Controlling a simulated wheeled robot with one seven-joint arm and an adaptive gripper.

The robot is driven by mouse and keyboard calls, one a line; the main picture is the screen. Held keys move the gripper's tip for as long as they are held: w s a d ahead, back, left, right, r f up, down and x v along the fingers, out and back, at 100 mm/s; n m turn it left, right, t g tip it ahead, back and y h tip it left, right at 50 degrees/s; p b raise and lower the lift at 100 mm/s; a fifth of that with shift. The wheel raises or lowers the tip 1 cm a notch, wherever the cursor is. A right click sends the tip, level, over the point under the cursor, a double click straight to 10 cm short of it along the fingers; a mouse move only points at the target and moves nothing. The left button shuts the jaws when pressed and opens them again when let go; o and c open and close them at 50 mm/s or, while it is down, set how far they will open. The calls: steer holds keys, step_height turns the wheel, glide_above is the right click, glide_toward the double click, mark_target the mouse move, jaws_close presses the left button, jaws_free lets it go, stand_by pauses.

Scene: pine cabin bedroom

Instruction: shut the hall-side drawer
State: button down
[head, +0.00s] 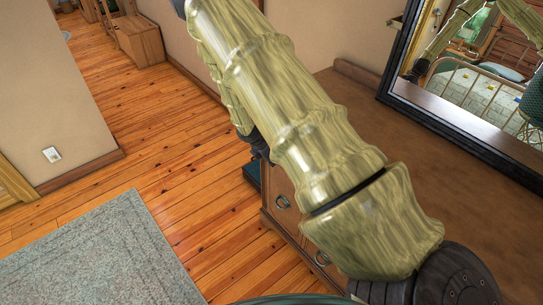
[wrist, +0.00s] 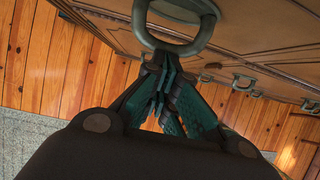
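The wooden dresser (head: 300,222) stands under the mirror in the head view, its front partly hidden by my arm. One ring pull (head: 283,202) shows on its front, and a second pull (head: 322,258) shows nearer. In the wrist view a large ring pull (wrist: 141,30) hangs close to the camera on a brown panelled front (wrist: 262,35). My gripper (wrist: 163,72) has its teal fingers drawn together, the tips just by this ring; I cannot tell whether they touch. In the head view part of my gripper (head: 252,175) shows beside the dresser's far end. How far any drawer stands out is hidden.
Several more pulls (wrist: 242,84) run along the front in the wrist view. A framed mirror (head: 480,95) stands on the dresser top. A grey-blue rug (head: 95,255) lies on the plank floor (head: 150,150). Bare floor is open left of the dresser, up to a wall corner (head: 60,100).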

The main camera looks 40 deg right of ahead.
steer(key=shift+d+r, duration=0.15)
steer(key=shift+d, duration=0.15)
steer(key=shift+a+r+b, duration=1)
steer(key=shift+a+r, duration=2.9)
steer(key=shift+a, duration=0.6)
steer(key=s+a+f+m+y, duration=0.5)
steer(key=s+a+f+m, duration=0.3)
steer(key=s+a+f, duration=0.75)
steer(key=s+a+f+m, duration=0.2)
steer(key=s+m, duration=0.3)
steer(key=s, duration=0.5)
steer(key=s+a+f+m, duration=0.2)
steer(key=s+f+m, duration=0.3)
steer(key=s, duration=0.5)
